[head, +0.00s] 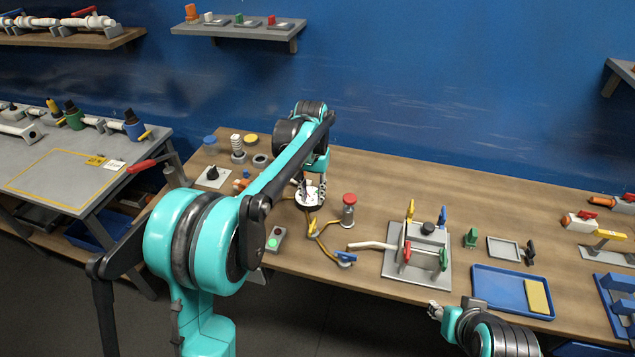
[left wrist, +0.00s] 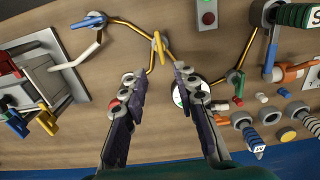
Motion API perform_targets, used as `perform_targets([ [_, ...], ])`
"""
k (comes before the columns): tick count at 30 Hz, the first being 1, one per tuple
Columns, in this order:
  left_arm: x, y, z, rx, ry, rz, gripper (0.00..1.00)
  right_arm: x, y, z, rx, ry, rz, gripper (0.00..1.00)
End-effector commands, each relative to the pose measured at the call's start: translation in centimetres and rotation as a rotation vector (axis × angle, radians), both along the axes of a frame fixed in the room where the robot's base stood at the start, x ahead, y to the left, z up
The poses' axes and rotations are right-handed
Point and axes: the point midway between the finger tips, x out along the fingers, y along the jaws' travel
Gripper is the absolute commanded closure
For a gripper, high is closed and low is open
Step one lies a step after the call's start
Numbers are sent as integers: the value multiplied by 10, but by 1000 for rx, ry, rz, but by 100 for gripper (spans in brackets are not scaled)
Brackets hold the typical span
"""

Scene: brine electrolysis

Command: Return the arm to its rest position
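My left arm reaches from the lower left across the wooden bench in the head view. Its gripper (head: 311,186) points down above the bench by a white round gauge (head: 315,198). In the left wrist view the two dark fingers of this gripper (left wrist: 158,76) stand apart with nothing between them. The gauge (left wrist: 181,97) is partly hidden behind the right-hand finger there. I cannot tell whether the gripper touches it. My right gripper (head: 435,310) is low in the head view, at the bench's front edge. It is small, and its opening is unclear.
A red-topped post (head: 349,208) stands close right of the left gripper. Yellow piping (head: 318,234) and a red-green button box (head: 275,239) lie nearer the front. A grey valve unit (head: 427,236) and a blue tray (head: 497,292) stand to the right. A blue wall rises behind.

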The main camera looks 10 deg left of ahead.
Motion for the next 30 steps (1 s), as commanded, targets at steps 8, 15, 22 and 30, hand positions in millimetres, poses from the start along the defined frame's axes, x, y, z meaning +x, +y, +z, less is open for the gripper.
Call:
perform_targets([
  [8,-9,0,6,0,-18,1,71,0,0,-1,0,0,0,60],
  [15,-72,1,38,-1,-161,5,71,0,0,-5,0,0,0,60],
  [22,-151,2,45,-2,-335,10,71,0,0,-10,0,0,0,60],
  [30,-231,2,14,-5,-526,16,71,0,0,-15,0,0,0,60],
])
